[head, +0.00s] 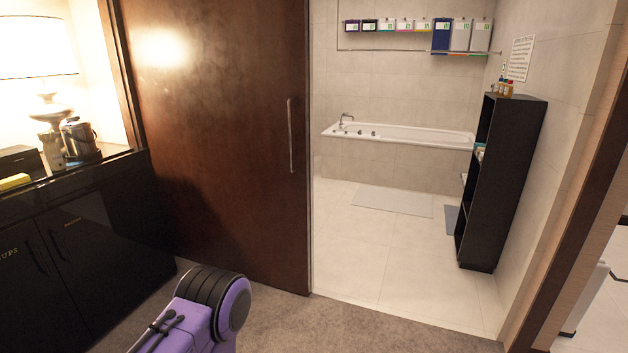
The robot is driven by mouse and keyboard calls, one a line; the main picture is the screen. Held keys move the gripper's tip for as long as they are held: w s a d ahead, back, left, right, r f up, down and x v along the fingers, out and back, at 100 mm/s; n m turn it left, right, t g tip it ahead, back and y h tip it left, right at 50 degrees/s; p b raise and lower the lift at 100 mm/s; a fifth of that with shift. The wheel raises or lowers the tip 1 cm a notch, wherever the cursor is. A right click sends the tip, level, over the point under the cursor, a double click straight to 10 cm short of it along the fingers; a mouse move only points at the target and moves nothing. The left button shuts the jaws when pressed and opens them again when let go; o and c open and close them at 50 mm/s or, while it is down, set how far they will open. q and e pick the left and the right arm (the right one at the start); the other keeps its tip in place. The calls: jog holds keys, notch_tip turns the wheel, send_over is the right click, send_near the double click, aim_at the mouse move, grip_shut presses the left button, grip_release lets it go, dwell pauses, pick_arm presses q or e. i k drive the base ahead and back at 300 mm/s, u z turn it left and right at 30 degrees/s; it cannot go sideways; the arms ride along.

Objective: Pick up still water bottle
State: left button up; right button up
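I cannot make out a still water bottle in the head view. A dark minibar counter (75,181) stands at the left, cut off by the picture's edge, so part of its top is out of sight. Neither of my grippers is in view. Only a purple and black link of my arm shows at the bottom, left of centre, above the carpet.
A kettle (80,138), a lamp (42,50) and a yellow item (14,182) are on the counter. A brown door (225,150) stands beside an open bathroom doorway. Inside are a bathtub (400,134) and a black shelf (507,180) with small bottles (506,88) on top.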

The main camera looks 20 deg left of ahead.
aim_at(51, 149)
jog(key=u, duration=0.75)
jog(key=i, duration=1.3)
jog(key=u, duration=1.75)
jog(key=i, duration=1.2)
jog(key=u, duration=0.45)
